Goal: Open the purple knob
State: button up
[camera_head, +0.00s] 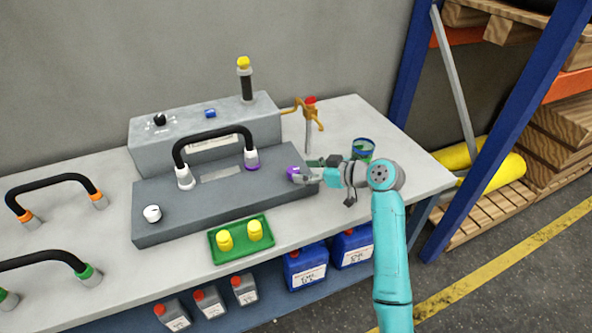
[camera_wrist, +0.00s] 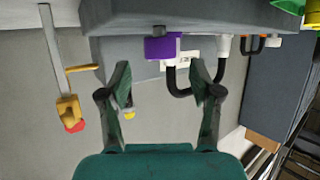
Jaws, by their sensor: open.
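The purple knob (camera_head: 293,173) sits at the right end of the dark grey panel box (camera_head: 220,209) on the bench. In the wrist view, which looks upside down, the purple knob (camera_wrist: 162,47) shows just beyond the gap between my fingertips. My gripper (camera_head: 307,175) is right beside the knob, coming in from the right. My gripper (camera_wrist: 160,72) has its two fingers spread apart, with nothing held between them. In the head view the fingers partly cover the knob's right side, and I cannot tell whether they touch it.
A black hose (camera_head: 211,133) arches over the box beside the knob. A green tray (camera_head: 240,239) with yellow caps lies in front. A blue rack post (camera_head: 500,118) rises at right.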

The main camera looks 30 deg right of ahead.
jog(key=v, duration=0.7)
jog(key=shift+s, duration=0.1)
dwell(0.4)
